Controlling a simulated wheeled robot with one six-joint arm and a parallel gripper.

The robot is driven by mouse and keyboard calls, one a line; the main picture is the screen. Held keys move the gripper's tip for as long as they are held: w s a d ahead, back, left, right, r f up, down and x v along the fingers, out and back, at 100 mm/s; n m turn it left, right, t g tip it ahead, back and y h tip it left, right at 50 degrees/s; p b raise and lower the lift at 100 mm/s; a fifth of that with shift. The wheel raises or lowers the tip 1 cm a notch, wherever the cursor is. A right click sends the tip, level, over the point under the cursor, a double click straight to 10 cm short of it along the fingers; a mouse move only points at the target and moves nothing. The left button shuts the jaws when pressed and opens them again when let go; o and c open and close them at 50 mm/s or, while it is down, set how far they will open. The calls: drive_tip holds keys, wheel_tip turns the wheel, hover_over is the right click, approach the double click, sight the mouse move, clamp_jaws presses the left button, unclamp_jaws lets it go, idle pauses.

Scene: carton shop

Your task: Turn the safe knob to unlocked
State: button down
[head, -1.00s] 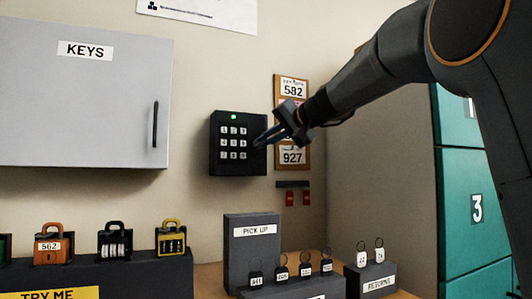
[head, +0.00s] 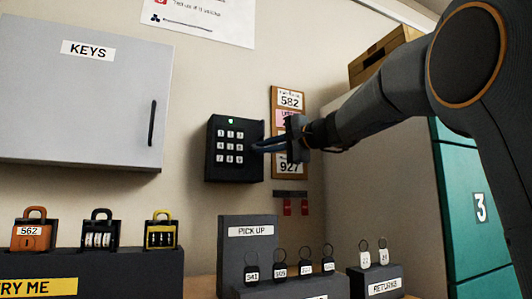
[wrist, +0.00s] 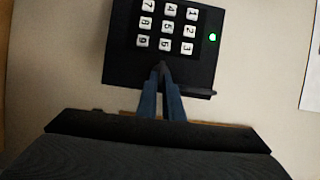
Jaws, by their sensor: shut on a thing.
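The safe (head: 222,170) is a small black wall box with white number keys and a lit green light (head: 231,121). It also shows in the wrist view (wrist: 122,50), where its keys appear turned around. My gripper (head: 254,147) reaches it from the right, its fingers at the face just right of the keys. In the wrist view the blue fingers (wrist: 161,68) converge on a small dark part at the safe, apparently the knob. The fingers hide most of it, so I cannot tell which way the knob points.
A grey KEYS cabinet (head: 80,110) hangs at the left. Below are padlocks on a dark stand (head: 130,268), a PICK UP stand (head: 246,255) and a RETURNS block (head: 378,283) with tags. A framed number board (head: 290,101) hangs behind my gripper. Teal lockers (head: 475,185) stand right.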

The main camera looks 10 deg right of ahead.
drive_tip(key=shift+a, duration=0.1)
idle(0.4)
drive_tip(key=c, duration=2.2)
unclamp_jaws()
drive_tip(key=o, duration=0.3)
drive_tip(key=v, duration=0.7)
drive_tip(key=shift+s, duration=0.3)
